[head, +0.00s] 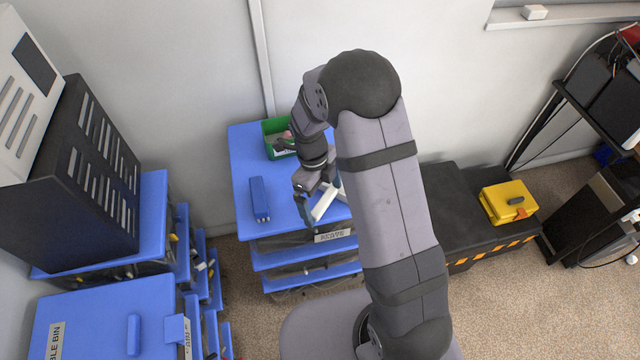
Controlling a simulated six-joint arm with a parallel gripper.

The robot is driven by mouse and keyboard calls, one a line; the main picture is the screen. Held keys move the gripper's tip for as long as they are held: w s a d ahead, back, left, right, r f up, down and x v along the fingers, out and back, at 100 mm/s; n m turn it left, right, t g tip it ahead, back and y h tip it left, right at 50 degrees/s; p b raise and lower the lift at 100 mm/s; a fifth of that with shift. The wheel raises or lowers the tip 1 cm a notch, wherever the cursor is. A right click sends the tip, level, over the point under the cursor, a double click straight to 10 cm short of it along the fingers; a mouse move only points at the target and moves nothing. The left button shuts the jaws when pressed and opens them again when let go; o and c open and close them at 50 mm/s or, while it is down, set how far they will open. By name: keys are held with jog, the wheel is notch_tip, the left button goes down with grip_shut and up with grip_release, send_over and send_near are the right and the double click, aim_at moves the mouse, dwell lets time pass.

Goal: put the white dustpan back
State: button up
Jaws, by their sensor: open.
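A white object (325,206), which looks like the white dustpan, lies at the front right of the blue top of a drawer unit (246,160). My arm hides part of it on the right. My gripper (316,200) is open and low over the blue top, right at the white object. I cannot tell whether the fingers touch it or are around it.
A green bin (272,140) with small items stands at the back of the blue top. A blue box-like object (259,197) lies at its left. A yellow case (507,202) sits on a black chest (455,215) to the right. More blue drawers (105,320) stand at left.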

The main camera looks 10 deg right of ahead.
notch_tip(320, 180, up, 12)
jog(key=w+a+b, duration=0.1)
jog(key=b, duration=0.2)
jog(key=s+d+f+n, duration=0.1)
jog(key=s+n, duration=0.7)
jog(key=n, duration=0.5)
jog(key=s+d+f+n+t+y, duration=0.1)
jog(key=s+d+n, duration=0.1)
jog(key=s+n, duration=0.7)
jog(key=shift+f+n, duration=0.35)
jog(key=shift+n, duration=2.15)
jog(key=shift+r+p, duration=0.65)
jog(key=shift+p, duration=0.25)
